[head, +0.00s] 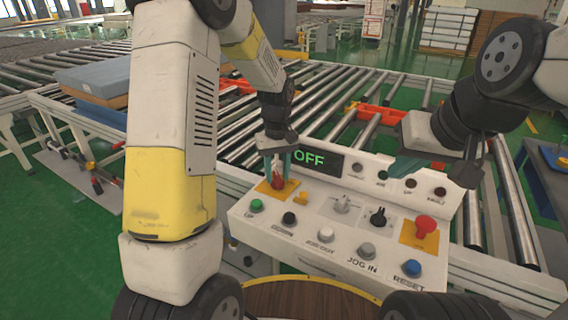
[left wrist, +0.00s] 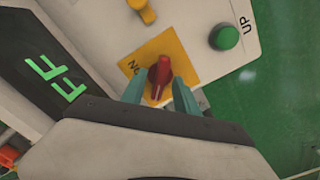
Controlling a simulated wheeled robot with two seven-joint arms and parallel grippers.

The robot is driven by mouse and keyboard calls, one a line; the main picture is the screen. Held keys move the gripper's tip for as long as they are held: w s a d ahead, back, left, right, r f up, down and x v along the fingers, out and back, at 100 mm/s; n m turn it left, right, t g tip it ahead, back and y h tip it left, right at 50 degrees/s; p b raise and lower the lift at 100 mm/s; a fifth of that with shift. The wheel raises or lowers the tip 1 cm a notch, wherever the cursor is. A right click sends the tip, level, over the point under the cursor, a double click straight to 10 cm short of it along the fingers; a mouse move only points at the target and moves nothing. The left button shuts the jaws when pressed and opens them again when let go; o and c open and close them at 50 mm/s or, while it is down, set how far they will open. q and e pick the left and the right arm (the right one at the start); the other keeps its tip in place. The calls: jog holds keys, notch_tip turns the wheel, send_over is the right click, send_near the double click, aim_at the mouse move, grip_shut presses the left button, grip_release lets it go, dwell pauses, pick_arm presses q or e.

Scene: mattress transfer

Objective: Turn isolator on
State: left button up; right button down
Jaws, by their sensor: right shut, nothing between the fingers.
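The isolator is a red rotary knob (head: 278,184) on a yellow plate at the panel's back left. It also shows in the left wrist view (left wrist: 160,76), next to the letters "NO" as seen there, partly cut off. My left gripper (head: 276,167) is lowered over the knob. In the left wrist view its two teal fingers (left wrist: 159,92) stand on either side of the knob, with a narrow gap showing. The display (head: 312,160) behind reads OFF in green. My right gripper (head: 404,167) is shut and empty above the panel's right part, apart from the controls.
The white control panel (head: 300,248) carries several buttons: green UP (head: 256,205), blue RESET (head: 411,268), and a red mushroom button (head: 425,226) on yellow. Roller conveyors (head: 340,95) lie behind. A grey mattress (head: 95,77) lies on the left conveyor.

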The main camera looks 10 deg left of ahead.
pick_arm(q)
grip_shut()
jog(key=shift+m, duration=0.4)
jog(key=m, duration=0.3)
jog(key=shift+m, duration=0.3)
jog(key=m, duration=0.4)
jog(key=shift+m, duration=0.3)
jog(key=m, duration=0.4)
jog(key=shift+m, duration=2.5)
jog(key=shift+r, duration=0.1)
